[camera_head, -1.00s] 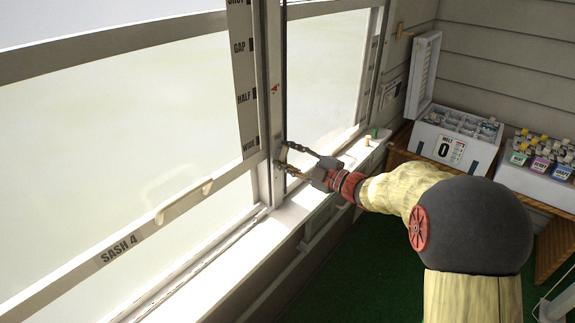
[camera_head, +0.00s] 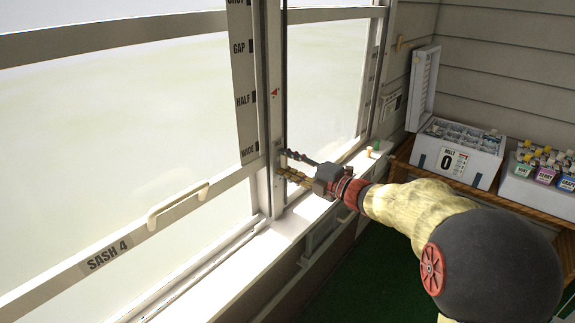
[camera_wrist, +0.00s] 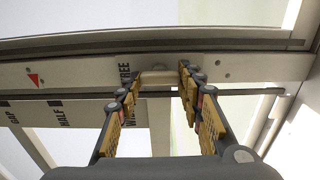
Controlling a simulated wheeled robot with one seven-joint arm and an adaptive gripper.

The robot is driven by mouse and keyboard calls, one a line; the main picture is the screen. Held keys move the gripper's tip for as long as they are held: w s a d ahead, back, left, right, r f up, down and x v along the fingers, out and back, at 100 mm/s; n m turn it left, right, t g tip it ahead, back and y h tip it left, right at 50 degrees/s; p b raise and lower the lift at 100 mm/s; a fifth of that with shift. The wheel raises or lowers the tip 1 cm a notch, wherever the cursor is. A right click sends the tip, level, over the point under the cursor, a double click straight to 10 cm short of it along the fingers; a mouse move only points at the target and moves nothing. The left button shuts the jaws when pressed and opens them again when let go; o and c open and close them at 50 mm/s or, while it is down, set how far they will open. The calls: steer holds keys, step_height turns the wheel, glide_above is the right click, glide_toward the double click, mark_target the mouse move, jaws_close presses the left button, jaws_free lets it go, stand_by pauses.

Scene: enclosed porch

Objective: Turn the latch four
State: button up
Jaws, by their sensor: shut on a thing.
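Sash 4 (camera_head: 105,256) is a pale window frame with its label on the bottom rail and a light bar handle (camera_head: 178,204) above it. My gripper (camera_head: 284,163) reaches from the right to the upright post at the sash's right edge. In the wrist view my gripper (camera_wrist: 158,80) has a finger on each side of a small beige latch (camera_wrist: 157,76) on the post. The latch lies crosswise between the fingertips, beside the lettering "FREE" (camera_wrist: 125,74). Its exact contact with the fingers is hard to see. The latch is hidden by the fingers in the head view.
A marked strip (camera_head: 241,85) with GAP, HALF and WIDE runs down the post. The white sill (camera_head: 290,222) lies below my gripper. At right, a wooden bench (camera_head: 405,160) carries an open white box (camera_head: 462,150) and a tray of coloured bottles (camera_head: 535,190).

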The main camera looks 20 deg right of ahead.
steer(key=shift+f, duration=0.15)
steer(key=o, duration=1.2)
steer(key=shift+c, duration=0.2)
steer(key=shift+s, duration=0.1)
steer(key=v, duration=1.1)
steer(key=shift+s+d, duration=0.25)
steer(key=shift+s, duration=0.05)
